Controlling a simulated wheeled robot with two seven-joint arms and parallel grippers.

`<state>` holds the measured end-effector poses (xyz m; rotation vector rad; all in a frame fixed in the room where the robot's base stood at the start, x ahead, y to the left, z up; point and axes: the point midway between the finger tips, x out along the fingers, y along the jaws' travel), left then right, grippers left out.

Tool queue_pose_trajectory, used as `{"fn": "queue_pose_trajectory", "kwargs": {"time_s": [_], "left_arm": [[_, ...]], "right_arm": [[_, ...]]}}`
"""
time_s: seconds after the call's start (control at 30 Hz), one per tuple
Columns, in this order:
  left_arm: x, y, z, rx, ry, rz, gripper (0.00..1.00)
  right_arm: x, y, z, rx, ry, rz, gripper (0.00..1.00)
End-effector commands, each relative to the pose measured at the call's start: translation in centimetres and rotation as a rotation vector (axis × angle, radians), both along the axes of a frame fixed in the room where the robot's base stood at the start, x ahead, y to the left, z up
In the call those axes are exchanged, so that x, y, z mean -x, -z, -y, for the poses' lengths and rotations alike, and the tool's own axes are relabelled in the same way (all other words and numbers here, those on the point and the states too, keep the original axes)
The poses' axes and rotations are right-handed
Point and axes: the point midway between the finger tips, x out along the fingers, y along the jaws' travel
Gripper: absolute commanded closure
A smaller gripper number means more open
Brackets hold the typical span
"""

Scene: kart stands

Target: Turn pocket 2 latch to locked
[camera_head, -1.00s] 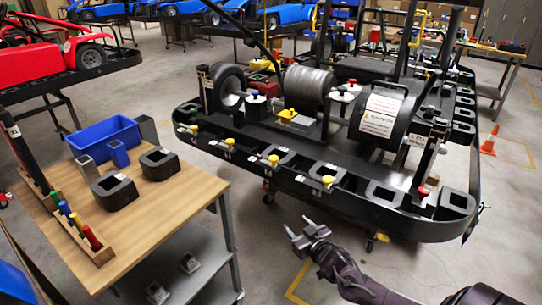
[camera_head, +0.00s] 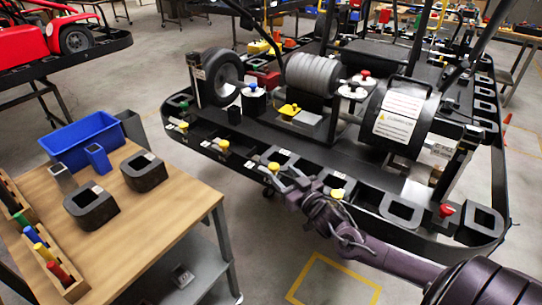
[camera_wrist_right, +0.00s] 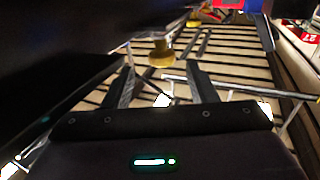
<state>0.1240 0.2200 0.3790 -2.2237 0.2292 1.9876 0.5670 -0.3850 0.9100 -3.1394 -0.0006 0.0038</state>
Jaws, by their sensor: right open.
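The black kart stand (camera_head: 408,236) has a row of yellow latch knobs along its near rim. One yellow knob (camera_head: 273,167) is right by my right gripper (camera_head: 281,177). Others are a knob to the left (camera_head: 223,145), a further-left knob (camera_head: 183,126) and one to the right (camera_head: 337,194), partly behind my wrist. I cannot read which is pocket 2. In the right wrist view the gripper (camera_wrist_right: 160,88) is open, and a yellow knob (camera_wrist_right: 160,54) appears between and just beyond its fingertips, apparently not gripped. My left gripper is not in view.
A wooden table (camera_head: 150,222) at the left holds a blue bin (camera_head: 88,141), black blocks and coloured handles. A red knob (camera_head: 446,210) sits at the stand's right end. Wheels and a large black drum (camera_head: 400,118) stand on top. Floor is clear between table and stand.

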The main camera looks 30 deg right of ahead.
Motion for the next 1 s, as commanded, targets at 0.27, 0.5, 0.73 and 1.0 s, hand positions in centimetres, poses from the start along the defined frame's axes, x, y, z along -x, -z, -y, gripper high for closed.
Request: {"fn": "queue_pose_trajectory", "kwargs": {"time_s": [0.27,0.5,0.73,1.0], "left_arm": [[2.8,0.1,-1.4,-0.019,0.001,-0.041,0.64],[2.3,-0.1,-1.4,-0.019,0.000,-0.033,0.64],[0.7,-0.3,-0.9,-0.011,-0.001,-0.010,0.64],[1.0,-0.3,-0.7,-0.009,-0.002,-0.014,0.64]], "right_arm": [[-3.4,-0.2,0.0,-0.001,0.002,0.003,0.48],[-6.3,-0.1,0.0,-0.001,0.001,0.002,0.48],[-7.5,0.0,0.0,0.001,0.001,0.000,0.48],[-7.5,0.0,0.0,0.001,0.000,0.000,0.49]]}}
